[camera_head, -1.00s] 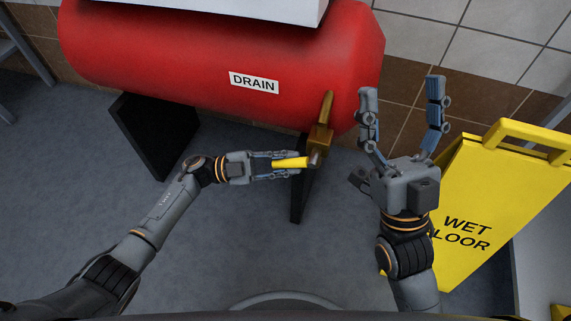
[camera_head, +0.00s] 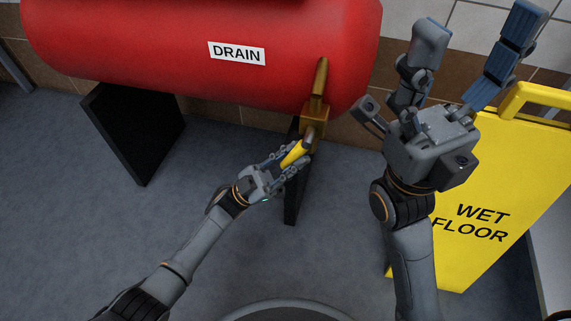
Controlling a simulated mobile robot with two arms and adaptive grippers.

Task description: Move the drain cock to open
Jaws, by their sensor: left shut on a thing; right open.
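The drain cock (camera_head: 315,112) is a brass fitting under the right end of the red tank (camera_head: 150,50). Its yellow lever (camera_head: 295,153) now points down and to the left from the valve body. My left gripper (camera_head: 286,160) is shut on the yellow lever, its fingers on both sides and hiding part of it. My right gripper (camera_head: 468,55) is open and empty, raised to the right of the drain cock and apart from it. A white label reading DRAIN (camera_head: 237,53) is on the tank's front.
A yellow wet floor sign (camera_head: 480,250) stands on the right, close behind my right arm. Black tank supports (camera_head: 135,135) stand on the grey floor, one just behind the lever. The floor (camera_head: 80,230) at left is clear. A tiled wall is behind.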

